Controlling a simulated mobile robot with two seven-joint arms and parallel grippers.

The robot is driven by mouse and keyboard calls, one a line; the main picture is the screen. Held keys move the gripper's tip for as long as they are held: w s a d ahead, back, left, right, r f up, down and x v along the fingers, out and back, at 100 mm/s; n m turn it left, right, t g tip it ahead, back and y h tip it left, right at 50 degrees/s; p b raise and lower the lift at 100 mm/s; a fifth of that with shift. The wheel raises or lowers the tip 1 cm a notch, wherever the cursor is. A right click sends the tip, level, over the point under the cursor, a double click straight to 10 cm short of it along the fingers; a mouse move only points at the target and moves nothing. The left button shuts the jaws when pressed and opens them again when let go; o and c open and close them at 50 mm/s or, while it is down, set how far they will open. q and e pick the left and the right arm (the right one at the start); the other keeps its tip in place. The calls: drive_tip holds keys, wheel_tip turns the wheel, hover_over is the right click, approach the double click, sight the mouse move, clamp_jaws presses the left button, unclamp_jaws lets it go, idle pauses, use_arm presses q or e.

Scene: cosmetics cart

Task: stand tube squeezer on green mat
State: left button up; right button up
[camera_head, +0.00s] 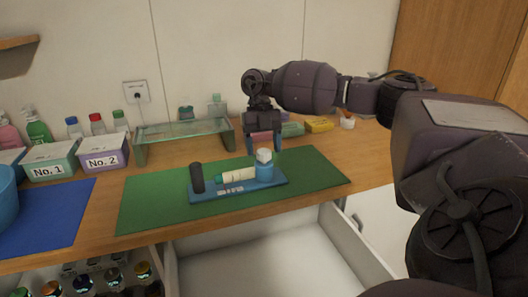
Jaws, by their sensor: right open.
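The green mat (155,208) lies on the wooden counter. A long blue tray (265,190) with small white labels on its front rests on the mat. A dark upright cylinder (196,178), a cream tube (238,175) lying flat and a blue bottle with a white cap (264,170) are on the tray. I cannot tell for sure which of these is the tube squeezer. My right gripper (263,150) points down, open, just behind and above the blue bottle; the cap partly overlaps it. A reddish patch shows between its fingers, unclear. My left gripper is out of view.
A glass-topped stand (180,127) is behind the mat. Boxes No. 1 (48,162) and No. 2 (103,154) stand at the left near a blue mat (50,215). A yellow box (319,124) is behind at the right. An open white drawer (270,262) juts out below.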

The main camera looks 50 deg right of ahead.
drive_tip(key=v, duration=1)
drive_tip(key=shift+r, duration=0.3)
drive_tip(key=shift+w, duration=0.1)
